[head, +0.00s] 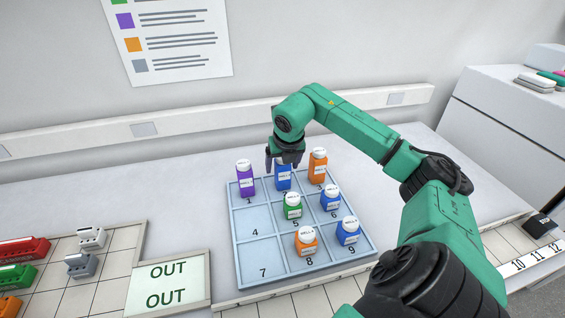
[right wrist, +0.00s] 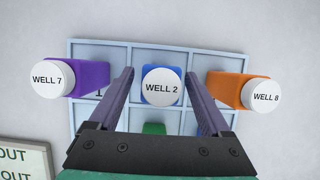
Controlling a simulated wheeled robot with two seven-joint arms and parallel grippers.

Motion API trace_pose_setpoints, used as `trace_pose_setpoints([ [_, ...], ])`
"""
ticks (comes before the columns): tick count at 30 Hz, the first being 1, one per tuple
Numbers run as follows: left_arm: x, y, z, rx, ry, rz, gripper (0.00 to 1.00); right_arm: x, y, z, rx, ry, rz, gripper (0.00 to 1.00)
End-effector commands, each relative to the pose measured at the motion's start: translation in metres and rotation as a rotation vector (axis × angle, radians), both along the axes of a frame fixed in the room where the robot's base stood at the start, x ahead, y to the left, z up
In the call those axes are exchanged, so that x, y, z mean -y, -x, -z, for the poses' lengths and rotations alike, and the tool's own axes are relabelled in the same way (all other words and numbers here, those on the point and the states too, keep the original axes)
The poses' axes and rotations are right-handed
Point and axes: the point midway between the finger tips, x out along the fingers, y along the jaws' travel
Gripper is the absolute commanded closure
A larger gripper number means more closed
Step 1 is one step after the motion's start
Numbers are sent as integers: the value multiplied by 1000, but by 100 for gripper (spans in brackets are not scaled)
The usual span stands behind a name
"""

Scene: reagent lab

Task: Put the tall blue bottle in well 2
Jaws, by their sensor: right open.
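The tall blue bottle (head: 283,179) stands upright in well 2, the middle of the back row of the tray (head: 236,240). Its white cap, marked WELL 2, shows in the right wrist view (right wrist: 161,88). My right gripper (head: 285,164) is over this bottle from above. In the right wrist view its two fingers (right wrist: 159,73) are open, one on each side of the bottle, with a gap visible beside the cap. My left gripper is out of view.
A purple bottle (head: 245,180) is in well 1 and an orange bottle (head: 318,167) in well 3, close on either side. Green (head: 292,208), blue (head: 330,199), orange (head: 306,243) and blue (head: 347,233) bottles fill wells 5, 6, 8, 9. Wells 4 and 7 are empty.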

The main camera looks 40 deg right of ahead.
Motion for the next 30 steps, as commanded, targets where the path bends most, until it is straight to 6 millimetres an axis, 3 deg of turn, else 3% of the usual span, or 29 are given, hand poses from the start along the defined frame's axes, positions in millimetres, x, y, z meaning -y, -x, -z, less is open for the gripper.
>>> trace_pose_setpoints([
  [5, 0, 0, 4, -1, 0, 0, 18, -3, 6, -21, 6, 2, 0, 18],
  [16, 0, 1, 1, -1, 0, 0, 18, -20, 36, -104, 3, 0, -2, 18],
  [21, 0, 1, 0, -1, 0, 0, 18, -22, 40, -113, 1, 0, 0, 18],
  [30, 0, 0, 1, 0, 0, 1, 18, -22, 40, -113, 0, 0, 0, 18],
])
